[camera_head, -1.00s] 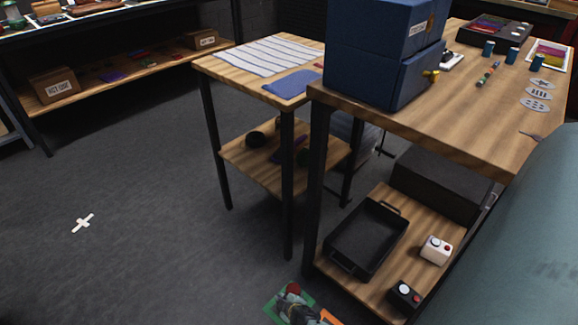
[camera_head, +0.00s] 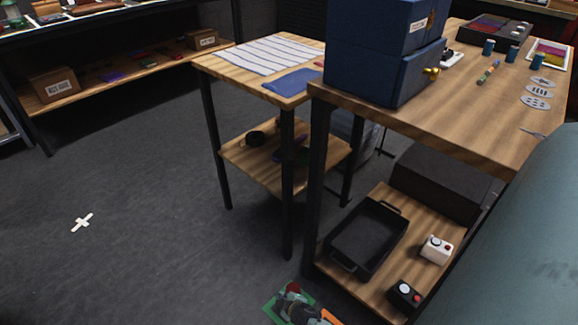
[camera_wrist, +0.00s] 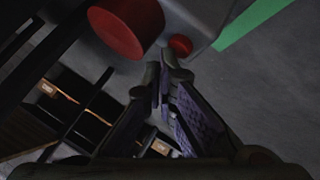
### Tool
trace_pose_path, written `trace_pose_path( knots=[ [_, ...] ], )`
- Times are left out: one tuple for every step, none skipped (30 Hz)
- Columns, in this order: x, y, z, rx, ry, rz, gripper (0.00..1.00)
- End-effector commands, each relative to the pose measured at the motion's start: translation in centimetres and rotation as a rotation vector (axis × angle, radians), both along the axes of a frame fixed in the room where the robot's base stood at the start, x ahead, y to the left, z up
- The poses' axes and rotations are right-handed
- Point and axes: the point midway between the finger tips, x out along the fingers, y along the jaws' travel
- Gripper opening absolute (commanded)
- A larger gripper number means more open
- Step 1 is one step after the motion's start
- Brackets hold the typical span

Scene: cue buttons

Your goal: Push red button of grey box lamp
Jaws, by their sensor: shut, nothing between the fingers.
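In the wrist view a grey box (camera_wrist: 205,12) fills the top, with a large round red dome (camera_wrist: 127,25) and a small red button (camera_wrist: 180,45). My gripper (camera_wrist: 163,72) is shut and empty. Its fingertips are just below the small button in the picture; I cannot tell whether they touch it. In the head view a grey shape with a red top (camera_head: 292,288) stands on a green sheet (camera_head: 273,312) at the bottom edge, partly cut off. The small button cannot be made out there.
An orange patch (camera_head: 331,318) lies beside the green sheet. Open grey floor (camera_head: 150,270) lies to the left.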

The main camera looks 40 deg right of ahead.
Motion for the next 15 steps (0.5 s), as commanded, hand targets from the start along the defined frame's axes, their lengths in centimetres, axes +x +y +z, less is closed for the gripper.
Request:
trace_pose_path(
  knots=[
    [-0.5, 0.8, -1.4, 0.012, 0.008, -0.007, 0.00],
    [-0.5, 0.7, -1.4, 0.012, 0.008, -0.007, 0.00],
    [-0.5, 0.7, -1.5, 0.012, 0.008, -0.007, 0.00],
    [-0.5, 0.7, -1.5, 0.012, 0.008, -0.007, 0.00],
    [-0.5, 0.7, -1.5, 0.012, 0.009, -0.007, 0.00],
    [-0.5, 0.7, -1.5, 0.012, 0.009, -0.007, 0.00],
    [-0.5, 0.7, -1.5, 0.012, 0.009, -0.007, 0.00],
    [-0.5, 0.7, -1.4, 0.012, 0.009, -0.007, 0.00],
    [-0.6, 0.8, -1.3, 0.012, 0.009, -0.007, 0.00],
    [-0.6, 0.8, -1.2, 0.012, 0.008, -0.007, 0.00],
    [-0.6, 0.9, -1.1, 0.013, 0.008, -0.008, 0.00],
    [-0.6, 0.9, -0.9, 0.013, 0.008, -0.008, 0.00],
    [-0.6, 1.0, -0.7, 0.013, 0.008, -0.008, 0.00],
    [-0.6, 1.0, -0.5, 0.013, 0.008, -0.008, 0.00],
    [-0.6, 1.1, -0.3, 0.013, 0.008, -0.008, 0.00]
  ],
)
